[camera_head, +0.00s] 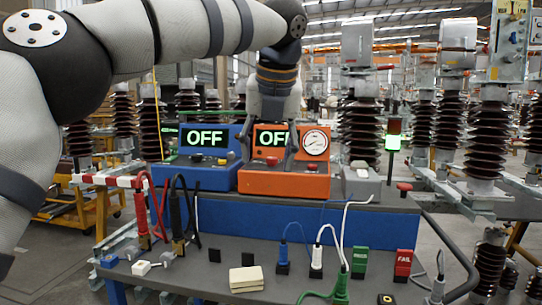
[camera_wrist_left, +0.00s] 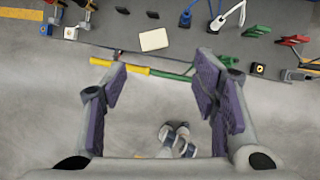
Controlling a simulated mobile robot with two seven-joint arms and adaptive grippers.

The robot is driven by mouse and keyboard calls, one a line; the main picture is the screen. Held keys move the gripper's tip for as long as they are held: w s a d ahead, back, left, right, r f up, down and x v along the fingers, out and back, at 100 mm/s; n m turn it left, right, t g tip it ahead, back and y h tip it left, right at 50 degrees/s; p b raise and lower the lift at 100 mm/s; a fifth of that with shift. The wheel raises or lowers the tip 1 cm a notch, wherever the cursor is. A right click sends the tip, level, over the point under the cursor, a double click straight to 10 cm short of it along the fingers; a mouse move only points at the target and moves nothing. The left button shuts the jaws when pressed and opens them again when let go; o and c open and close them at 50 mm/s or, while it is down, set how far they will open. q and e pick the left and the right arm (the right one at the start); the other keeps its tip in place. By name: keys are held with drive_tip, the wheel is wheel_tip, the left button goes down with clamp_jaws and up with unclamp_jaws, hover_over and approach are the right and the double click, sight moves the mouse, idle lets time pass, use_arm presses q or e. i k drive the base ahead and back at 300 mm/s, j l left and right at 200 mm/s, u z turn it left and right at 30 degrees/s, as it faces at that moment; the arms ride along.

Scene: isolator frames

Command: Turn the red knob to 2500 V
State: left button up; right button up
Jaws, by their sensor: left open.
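An orange unit (camera_head: 258,184) stands on the blue shelf, with a lit display (camera_head: 271,138) reading OFF and a round white dial gauge (camera_head: 315,142). Small red controls sit on its sloped front, one (camera_head: 271,161) below the display and one (camera_head: 312,167) below the gauge. I cannot tell which is the voltage knob. My left gripper (camera_head: 268,154) hangs pointing down in front of the orange unit and partly covers the display. In the left wrist view the same gripper (camera_wrist_left: 160,85) has its fingers wide apart with nothing between them. My right gripper is not in view.
A blue unit (camera_head: 207,177), also showing OFF, stands to the left. Below, the grey bench (camera_head: 200,279) holds cables, a cream block (camera_head: 246,279), and green and red tags (camera_head: 403,264). Tall insulators stand behind.

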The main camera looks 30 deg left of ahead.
sight(271, 161)
drive_tip(key=i+j, duration=0.4)
drive_tip(key=i, duration=0.15)
drive_tip(key=i+j, duration=0.4)
drive_tip(key=i, duration=0.15)
